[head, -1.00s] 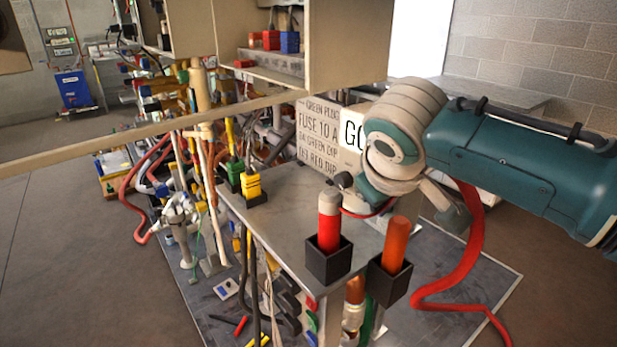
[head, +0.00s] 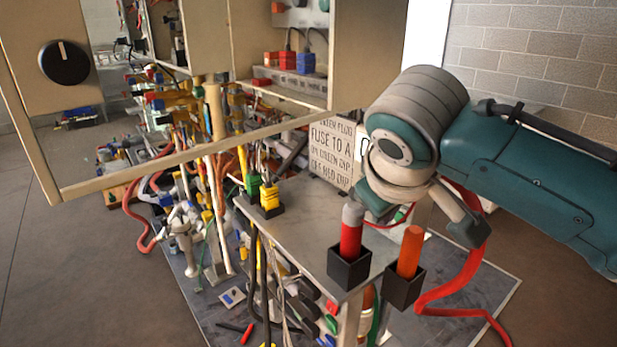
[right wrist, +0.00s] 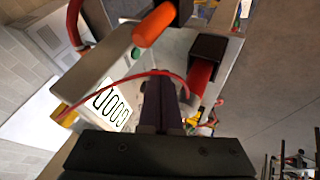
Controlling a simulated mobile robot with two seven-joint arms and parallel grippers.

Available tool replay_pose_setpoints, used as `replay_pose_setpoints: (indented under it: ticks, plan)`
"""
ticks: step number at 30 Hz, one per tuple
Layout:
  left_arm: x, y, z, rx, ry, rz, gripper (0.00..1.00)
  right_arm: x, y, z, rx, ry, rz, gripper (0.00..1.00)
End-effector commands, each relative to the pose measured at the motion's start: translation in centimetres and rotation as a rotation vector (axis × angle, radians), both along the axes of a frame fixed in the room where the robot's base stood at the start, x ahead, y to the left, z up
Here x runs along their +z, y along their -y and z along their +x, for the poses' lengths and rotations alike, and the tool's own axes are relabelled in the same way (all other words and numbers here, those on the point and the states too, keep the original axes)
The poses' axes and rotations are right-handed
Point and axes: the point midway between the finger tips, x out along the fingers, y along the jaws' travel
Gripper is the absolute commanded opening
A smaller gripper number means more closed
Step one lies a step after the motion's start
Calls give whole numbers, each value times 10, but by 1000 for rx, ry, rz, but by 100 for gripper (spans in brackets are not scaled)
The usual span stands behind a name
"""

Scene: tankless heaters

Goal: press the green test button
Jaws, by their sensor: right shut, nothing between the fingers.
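My right arm comes in from the right in the head view, its wrist above the grey metal bench top (head: 300,222). Its fingers are hidden behind the wrist there. In the right wrist view my right gripper (right wrist: 160,85) is shut and empty, in front of the bench with a thin red cable crossing it. A small round green thing (right wrist: 136,53) shows beside the orange stick in that view; I cannot tell whether it is the test button. In the head view a small green piece (head: 331,324) is low on the bench's front side. My left gripper is not in view.
A red stick (head: 351,232) and an orange stick (head: 410,250) stand in black holders at the bench's near edge. Green and yellow plugs (head: 269,198) stand at its left. A printed sign (head: 330,150) is behind. A wooden cabinet frame with a black knob (head: 64,62) fills the upper left.

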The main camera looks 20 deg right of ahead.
Motion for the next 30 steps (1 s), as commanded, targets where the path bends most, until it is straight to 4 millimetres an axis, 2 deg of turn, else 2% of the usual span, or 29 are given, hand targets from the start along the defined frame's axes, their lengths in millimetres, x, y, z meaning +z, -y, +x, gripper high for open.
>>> replay_pose_setpoints:
  ticks: [3, 9, 30]
  plan:
    - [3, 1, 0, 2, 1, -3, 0, 17, -7, -10, 2, 3, 3, 0]
    - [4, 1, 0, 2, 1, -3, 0, 32, -14, -20, 2, 1, 3, 0]
    - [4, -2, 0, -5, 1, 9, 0, 34, -15, -21, 2, 0, 3, 0]
